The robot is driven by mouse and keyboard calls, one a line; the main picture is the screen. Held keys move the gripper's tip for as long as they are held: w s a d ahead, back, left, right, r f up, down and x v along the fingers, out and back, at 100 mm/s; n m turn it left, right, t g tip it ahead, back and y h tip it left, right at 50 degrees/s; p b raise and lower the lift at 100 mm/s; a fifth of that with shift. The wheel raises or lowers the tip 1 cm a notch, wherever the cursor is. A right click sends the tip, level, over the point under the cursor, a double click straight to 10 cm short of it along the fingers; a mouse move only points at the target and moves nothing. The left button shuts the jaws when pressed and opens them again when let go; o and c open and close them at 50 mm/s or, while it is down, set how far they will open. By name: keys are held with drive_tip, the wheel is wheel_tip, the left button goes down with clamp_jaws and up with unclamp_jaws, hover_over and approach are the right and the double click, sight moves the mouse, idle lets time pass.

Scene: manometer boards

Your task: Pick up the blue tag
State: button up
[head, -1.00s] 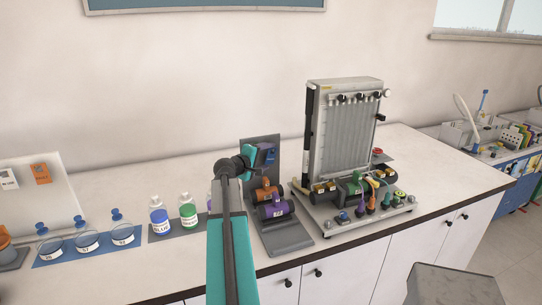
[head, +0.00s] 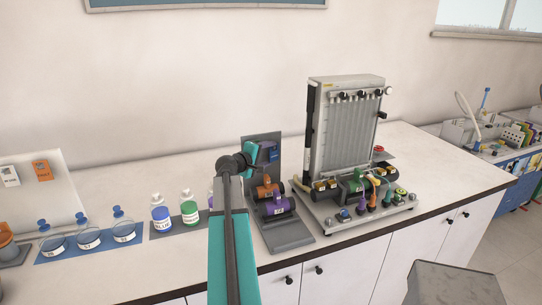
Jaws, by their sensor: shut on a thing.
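My gripper (head: 250,158) is at the end of the teal arm, in front of a grey upright rack (head: 278,145). It is shut on a small dark blue piece (head: 270,153), which seems to be the blue tag. The jaws hide part of it, and its writing is too small to read. Whether it touches the rack behind it, I cannot tell. Below it, an orange cylinder (head: 267,190) and a purple cylinder (head: 278,205) lie on the rack.
A manometer board (head: 350,125) with several coloured plugs stands just right of the rack. A blue-labelled bottle (head: 160,217) and a green-labelled bottle (head: 189,210) stand left of my arm. An orange tag (head: 41,170) and a white tag (head: 9,176) hang at far left.

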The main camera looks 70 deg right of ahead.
drive_tip(key=shift+r, duration=0.2)
drive_tip(key=shift+r+b, duration=0.35)
drive_tip(key=shift+b, duration=0.2)
drive_tip(key=shift+s+a+b, duration=0.85)
drive_tip(key=shift+s+a, duration=0.5)
drive_tip(key=shift+a, duration=0.3)
wheel_tip(320, 180, up, 14)
drive_tip(key=shift+d+b, duration=0.1)
drive_tip(key=shift+b, duration=1)
drive_tip(key=shift+w, duration=0.1)
